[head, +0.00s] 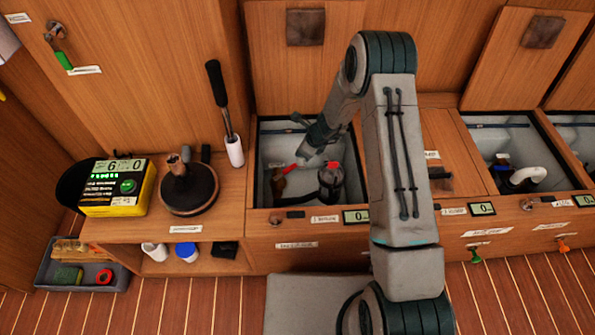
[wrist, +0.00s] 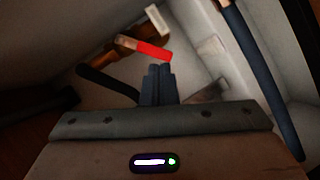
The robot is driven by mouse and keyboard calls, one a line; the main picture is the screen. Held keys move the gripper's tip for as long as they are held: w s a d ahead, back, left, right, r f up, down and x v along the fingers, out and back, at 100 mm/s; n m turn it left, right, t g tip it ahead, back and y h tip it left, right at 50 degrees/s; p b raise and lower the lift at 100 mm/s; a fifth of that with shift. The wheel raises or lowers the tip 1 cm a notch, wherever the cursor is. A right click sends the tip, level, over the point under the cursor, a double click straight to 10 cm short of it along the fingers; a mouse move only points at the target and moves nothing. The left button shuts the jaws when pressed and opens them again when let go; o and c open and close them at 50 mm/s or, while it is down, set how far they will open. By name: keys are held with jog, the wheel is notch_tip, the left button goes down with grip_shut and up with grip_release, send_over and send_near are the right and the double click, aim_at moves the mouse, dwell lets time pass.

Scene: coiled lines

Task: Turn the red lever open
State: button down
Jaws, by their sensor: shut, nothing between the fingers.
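The red lever (head: 291,168) is inside the open bin under my arm, at the bin's left side. In the wrist view the red lever (wrist: 153,51) lies just beyond my fingertips, joined to a brass-coloured fitting (wrist: 122,42). My gripper (wrist: 160,68) is shut and empty, with its fingertips close below the lever; I cannot tell whether they touch it. In the head view my arm reaches down into the bin and my fingers are hard to make out. A dark round fitting with a red part (head: 331,178) stands to the right in the same bin.
The bin's grey walls (wrist: 235,60) surround my gripper closely. A dark hose (wrist: 105,85) lies left of my fingers. A raised wooden lid (head: 307,60) stands behind the bin. A yellow meter (head: 118,188) and a dark round stand (head: 190,190) occupy the left counter.

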aim_at(285, 171)
notch_tip(285, 171, down, 10)
jog(key=a+m+h+b, duration=0.1)
jog(key=m+b, duration=0.2)
jog(key=m, duration=0.1)
jog(key=shift+s+a+f+m+h, duration=0.15)
jog(key=shift+s+a+m+h, duration=0.15)
jog(key=shift+m+h, duration=0.1)
jog(key=shift+w+d+p, duration=0.1)
jog(key=shift+p, duration=0.3)
jog(key=shift+w+p, duration=0.1)
jog(key=shift+p, duration=0.3)
